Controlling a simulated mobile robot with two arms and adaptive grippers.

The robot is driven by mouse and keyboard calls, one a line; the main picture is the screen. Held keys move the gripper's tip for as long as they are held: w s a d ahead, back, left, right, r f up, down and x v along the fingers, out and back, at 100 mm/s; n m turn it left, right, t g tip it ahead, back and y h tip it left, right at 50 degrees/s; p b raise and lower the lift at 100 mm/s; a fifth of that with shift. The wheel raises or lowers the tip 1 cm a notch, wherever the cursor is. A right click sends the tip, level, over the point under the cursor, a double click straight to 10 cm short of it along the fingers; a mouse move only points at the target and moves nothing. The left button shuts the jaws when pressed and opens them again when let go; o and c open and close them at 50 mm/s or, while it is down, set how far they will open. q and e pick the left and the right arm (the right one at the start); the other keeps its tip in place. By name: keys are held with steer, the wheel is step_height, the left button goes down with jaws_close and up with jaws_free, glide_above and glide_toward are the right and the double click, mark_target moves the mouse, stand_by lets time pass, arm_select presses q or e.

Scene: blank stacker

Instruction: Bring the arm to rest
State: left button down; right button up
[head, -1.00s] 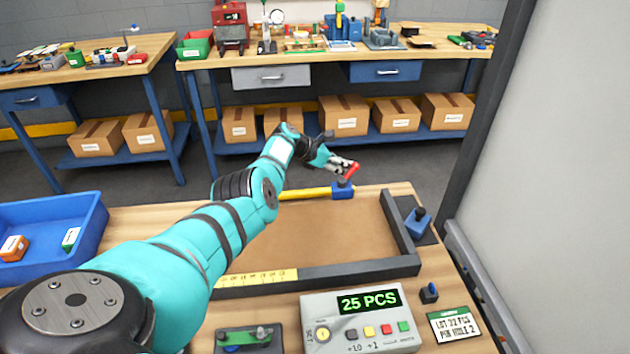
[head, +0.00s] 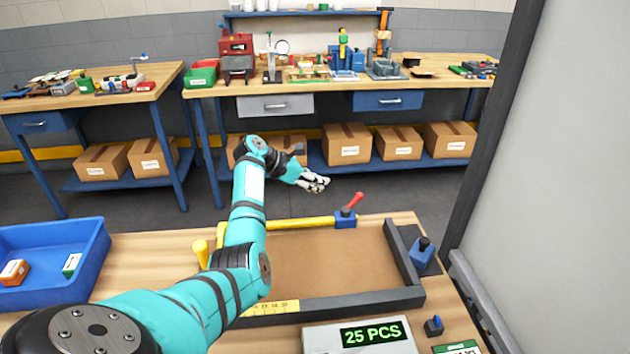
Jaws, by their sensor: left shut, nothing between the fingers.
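My left arm reaches in from the lower left across the workbench. My left gripper (head: 318,183) is shut and empty, in the air beyond the bench's far edge, above the floor as seen here. The framed tray (head: 345,302) on the bench has a bare brown floor. A yellow bar (head: 300,223) runs along its far side to a blue block (head: 345,220) with a red handle (head: 353,202) tilted up to the right. The gripper is up and left of the red handle, apart from it. My right gripper does not show.
A counter box (head: 360,337) reading "25 PCS" stands at the front. A blue bin (head: 95,245) with a few small items is at the left. A dark post (head: 490,120) and pale panel (head: 570,150) close off the right. Tool-laden benches stand behind, beyond open floor.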

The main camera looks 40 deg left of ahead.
arm_select(q)
steer(key=shift+s+a+r, duration=0.2)
steer(key=shift+s+r, duration=0.1)
steer(key=shift+s, duration=0.05)
stand_by(0.3)
